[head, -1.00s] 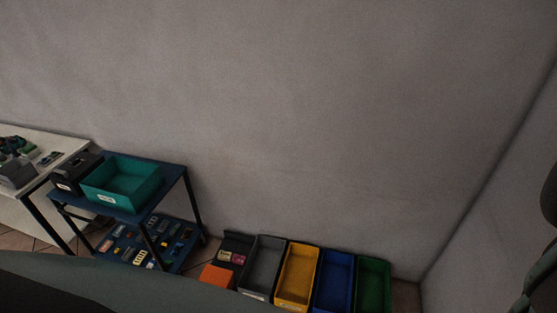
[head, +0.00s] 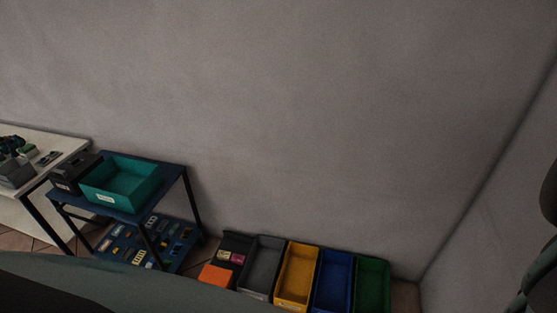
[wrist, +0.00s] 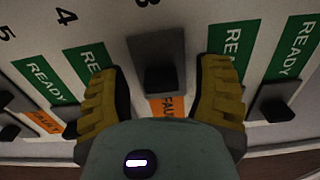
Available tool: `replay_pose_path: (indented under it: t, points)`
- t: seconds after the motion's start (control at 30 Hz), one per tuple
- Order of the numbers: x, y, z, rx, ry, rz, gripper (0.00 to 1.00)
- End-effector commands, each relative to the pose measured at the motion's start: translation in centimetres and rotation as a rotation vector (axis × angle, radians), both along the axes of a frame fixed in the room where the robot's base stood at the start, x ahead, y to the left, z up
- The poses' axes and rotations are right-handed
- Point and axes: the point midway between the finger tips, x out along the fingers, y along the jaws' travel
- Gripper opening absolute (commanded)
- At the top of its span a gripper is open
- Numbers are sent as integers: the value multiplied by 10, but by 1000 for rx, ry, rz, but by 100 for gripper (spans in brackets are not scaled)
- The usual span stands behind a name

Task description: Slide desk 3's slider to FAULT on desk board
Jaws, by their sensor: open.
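The desk board (wrist: 190,15) is a pale panel filling the wrist view, with the figures 5, 4 and 3 along its top left. Desk 3's slider (wrist: 158,78) is a dark knob on a dark plate below the 3. An orange FAULT label (wrist: 170,107) shows just below it, partly hidden by my gripper. A green READY label (wrist: 230,45) is to its right, partly behind a finger. My gripper (wrist: 160,92) is open, with one yellow-padded finger on each side of the knob. Contact with the knob cannot be told. The board is not recognisable in the head view.
Other dark knobs sit close by, one at right (wrist: 275,103) and one at left (wrist: 12,130). In the head view, a blue cart (head: 185,180) bears a teal bin (head: 122,183) beside a white table (head: 60,148). Coloured bins, including a yellow bin (head: 296,275), stand along the wall.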

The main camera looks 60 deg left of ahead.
Motion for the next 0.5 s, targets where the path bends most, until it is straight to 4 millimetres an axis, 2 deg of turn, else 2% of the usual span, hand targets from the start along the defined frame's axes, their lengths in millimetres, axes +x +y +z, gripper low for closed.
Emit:
replay_pose_path:
  t: [0.5]
  points:
    - [-36,37,-1,6,0,-5,64]
